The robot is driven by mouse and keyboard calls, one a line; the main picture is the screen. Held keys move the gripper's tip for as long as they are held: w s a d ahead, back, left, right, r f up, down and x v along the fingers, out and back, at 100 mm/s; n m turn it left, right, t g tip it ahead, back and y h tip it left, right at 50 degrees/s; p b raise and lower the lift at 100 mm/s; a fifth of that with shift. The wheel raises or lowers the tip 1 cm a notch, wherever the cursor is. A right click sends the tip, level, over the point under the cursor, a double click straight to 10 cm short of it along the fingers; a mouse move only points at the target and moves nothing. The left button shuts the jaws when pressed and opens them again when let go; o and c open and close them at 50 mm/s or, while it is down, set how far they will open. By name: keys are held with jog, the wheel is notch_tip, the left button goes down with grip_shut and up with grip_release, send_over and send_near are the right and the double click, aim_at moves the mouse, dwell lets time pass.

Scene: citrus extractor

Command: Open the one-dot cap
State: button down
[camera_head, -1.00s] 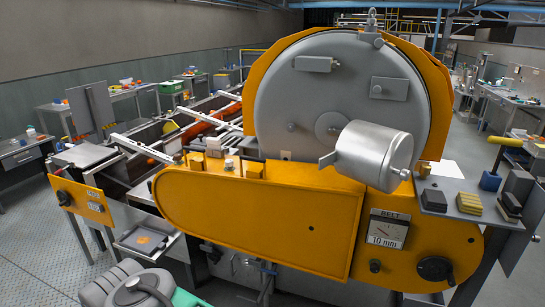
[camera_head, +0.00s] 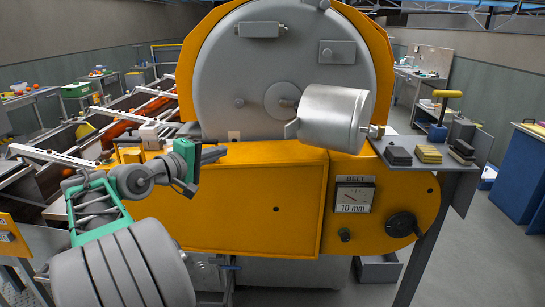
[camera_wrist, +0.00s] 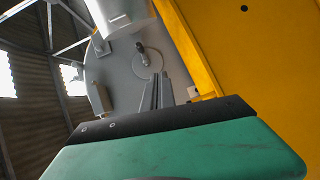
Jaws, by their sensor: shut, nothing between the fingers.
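I cannot make out a cap with one dot in either view. Small yellow (camera_head: 132,155) and beige blocks (camera_head: 150,136) stand on the machine's left end, partly behind my arm, and no dot marks are readable on them. My gripper (camera_head: 216,154) is shut and empty, pointing right just in front of the upper edge of the yellow machine cover (camera_head: 255,205). In the wrist view my gripper (camera_wrist: 156,92) shows as two grey fingers close together, with the grey drum (camera_wrist: 118,75) behind and the yellow cover (camera_wrist: 225,50) to the right.
The large grey drum (camera_head: 265,70) rises behind the cover. A silver cylinder (camera_head: 333,118) juts out at its right. A side shelf (camera_head: 425,162) holds dark and yellow blocks. Open floor lies at the right.

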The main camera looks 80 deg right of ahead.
jog(key=s+d+r+g+p, duration=0.1)
jog(key=s+d+g+p, duration=0.1)
jog(key=s+d, duration=0.6)
jog(key=s+g, duration=0.1)
jog(key=s, duration=0.4)
jog(key=shift+d+r+p, duration=0.35)
jog(key=shift+d+p, duration=0.05)
